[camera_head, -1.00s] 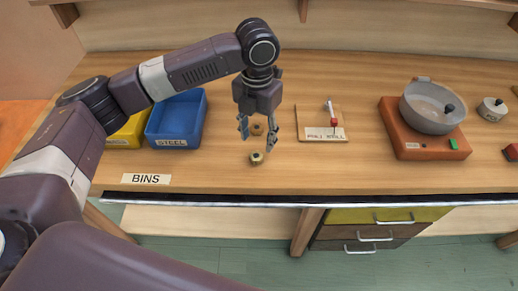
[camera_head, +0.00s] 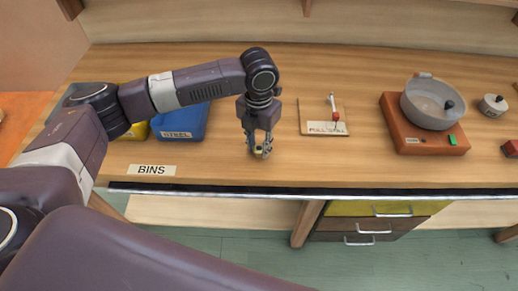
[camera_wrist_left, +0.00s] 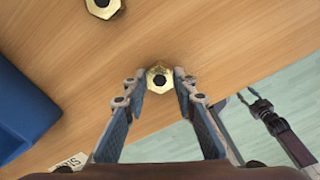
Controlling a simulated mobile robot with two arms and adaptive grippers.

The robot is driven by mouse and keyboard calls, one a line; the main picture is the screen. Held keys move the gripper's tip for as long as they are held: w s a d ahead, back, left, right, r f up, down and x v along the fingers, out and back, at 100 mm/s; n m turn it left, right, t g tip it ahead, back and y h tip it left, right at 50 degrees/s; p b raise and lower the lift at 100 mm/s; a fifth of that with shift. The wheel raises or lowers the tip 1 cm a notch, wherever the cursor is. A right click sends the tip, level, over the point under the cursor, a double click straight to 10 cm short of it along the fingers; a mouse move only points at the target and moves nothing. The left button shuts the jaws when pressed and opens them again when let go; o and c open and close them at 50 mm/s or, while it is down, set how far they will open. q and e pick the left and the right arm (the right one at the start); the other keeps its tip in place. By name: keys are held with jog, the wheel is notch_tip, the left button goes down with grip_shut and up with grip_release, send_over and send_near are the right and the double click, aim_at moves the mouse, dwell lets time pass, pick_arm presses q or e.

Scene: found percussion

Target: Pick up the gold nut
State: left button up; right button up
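A gold hex nut with a dark centre (camera_wrist_left: 159,77) lies on the wooden bench top in the left wrist view. My left gripper (camera_wrist_left: 160,76) is open, pointing down, with one fingertip on each side of this nut. A small gap seems to show between nut and fingers. In the head view the nut (camera_head: 259,152) shows low between the fingers of my left gripper (camera_head: 260,150), near the bench's front edge. A second gold nut (camera_wrist_left: 103,8) lies farther off at the top of the wrist view; the gripper hides it in the head view.
A blue bin marked STEEL (camera_head: 182,124) and a yellow bin (camera_head: 137,131) stand to the left, behind a BINS label (camera_head: 152,170). Right of the gripper are a small wooden board with a lever (camera_head: 323,116) and an orange scale with a grey bowl (camera_head: 430,103).

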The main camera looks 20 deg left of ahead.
pick_arm(q)
grip_shut()
pick_arm(e)
jog(key=shift+s, duration=0.5)
